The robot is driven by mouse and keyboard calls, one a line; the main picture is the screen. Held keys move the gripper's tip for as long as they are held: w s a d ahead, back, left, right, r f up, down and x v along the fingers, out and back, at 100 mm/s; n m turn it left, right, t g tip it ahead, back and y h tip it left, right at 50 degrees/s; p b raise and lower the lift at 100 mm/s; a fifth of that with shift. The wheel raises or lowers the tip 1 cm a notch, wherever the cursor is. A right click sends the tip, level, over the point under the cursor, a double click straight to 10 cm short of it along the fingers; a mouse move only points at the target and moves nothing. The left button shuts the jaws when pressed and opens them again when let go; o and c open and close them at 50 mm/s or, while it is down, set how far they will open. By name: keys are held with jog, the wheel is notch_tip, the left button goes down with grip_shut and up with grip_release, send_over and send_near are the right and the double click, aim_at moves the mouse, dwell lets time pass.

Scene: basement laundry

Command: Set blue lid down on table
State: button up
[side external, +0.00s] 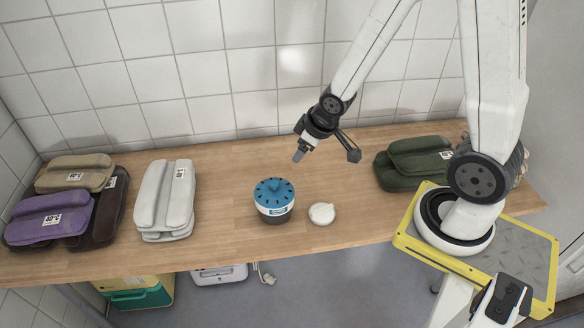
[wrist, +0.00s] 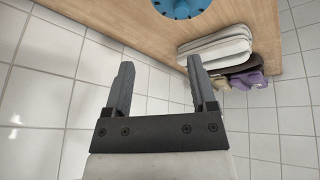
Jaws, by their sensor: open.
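The blue lid (side external: 274,187) has a raised knob and holes, and it sits on top of a round white and dark container (side external: 276,212) in the middle of the wooden table (side external: 222,206). In the wrist view the blue lid (wrist: 180,6) shows at the top edge, partly cut off. My gripper (side external: 326,155) is open and empty. It hangs above the back of the table, to the upper right of the lid and apart from it. In the wrist view my gripper (wrist: 160,78) shows its two fingers spread with nothing between them.
A small white round lid-like piece (side external: 322,213) lies right of the container. Folded grey (side external: 166,198), purple (side external: 48,218), brown (side external: 104,210) and tan (side external: 74,172) bundles lie left; a green bundle (side external: 412,158) lies right. Bare table lies between grey bundle and container. A tiled wall stands behind.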

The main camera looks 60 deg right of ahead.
jog(key=s+a+r+m+g, duration=0.1)
jog(key=s+a+r+g, duration=0.1)
jog(key=s+a+r, duration=0.2)
jog(key=shift+s+a+m+y, duration=0.3)
jog(key=shift+s+m, duration=0.1)
jog(key=shift+s, duration=0.5)
jog(key=shift+o, duration=0.4)
jog(key=shift+f, duration=0.1)
jog(key=w+d+f+n+t, duration=0.3)
jog(key=w+d+f, duration=0.3)
jog(key=w+f, duration=0.1)
jog(key=n+t+y, duration=0.2)
jog(key=t+y, duration=0.4)
send_near(274, 189)
jog(key=shift+w, duration=1.25)
